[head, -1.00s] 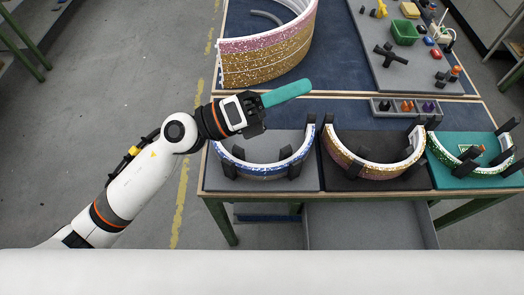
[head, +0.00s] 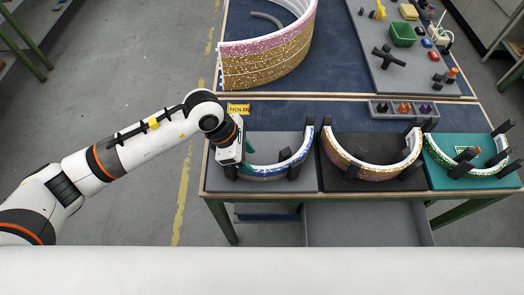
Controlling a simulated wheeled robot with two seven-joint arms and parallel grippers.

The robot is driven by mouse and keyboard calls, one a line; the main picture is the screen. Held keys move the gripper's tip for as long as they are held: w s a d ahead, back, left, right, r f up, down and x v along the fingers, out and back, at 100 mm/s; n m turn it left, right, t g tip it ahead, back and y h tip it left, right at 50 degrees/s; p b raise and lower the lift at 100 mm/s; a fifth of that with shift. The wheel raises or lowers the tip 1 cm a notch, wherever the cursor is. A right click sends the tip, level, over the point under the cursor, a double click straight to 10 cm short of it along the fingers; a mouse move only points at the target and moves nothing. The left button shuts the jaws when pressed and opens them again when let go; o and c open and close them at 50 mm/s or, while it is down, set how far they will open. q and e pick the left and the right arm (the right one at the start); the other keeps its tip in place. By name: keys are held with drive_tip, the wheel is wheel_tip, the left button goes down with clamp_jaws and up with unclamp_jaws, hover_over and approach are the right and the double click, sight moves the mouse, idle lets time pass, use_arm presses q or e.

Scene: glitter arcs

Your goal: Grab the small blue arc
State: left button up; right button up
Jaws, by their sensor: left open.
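The small blue arc (head: 268,169) has a white inner face and a blue glittery outer face. It stands on a grey mat (head: 300,184) between dark posts, at the left of the near table in the head view. My left gripper (head: 246,148) is open over the arc's left end, with its teal finger beside it. The gripper hides that end, and I cannot tell whether the fingers touch the arc. My right gripper is not in view.
A gold arc (head: 370,174) on a dark mat and a green arc (head: 470,172) on a teal mat stand to the right. Behind are a large pink and gold arc (head: 265,60), a small tray of pegs (head: 405,110) and a yellow HOLD label (head: 238,109).

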sight(262, 169)
use_arm(q)
drive_tip(key=p+x, duration=0.1)
drive_tip(key=x, duration=0.1)
drive_tip(key=p+x, duration=0.1)
drive_tip(key=x, duration=0.2)
drive_tip(key=shift+s+d+f, duration=0.1)
drive_tip(key=shift+d+f, duration=0.05)
drive_tip(key=shift+d, duration=0.35)
drive_tip(key=shift+f, duration=0.2)
clamp_jaws()
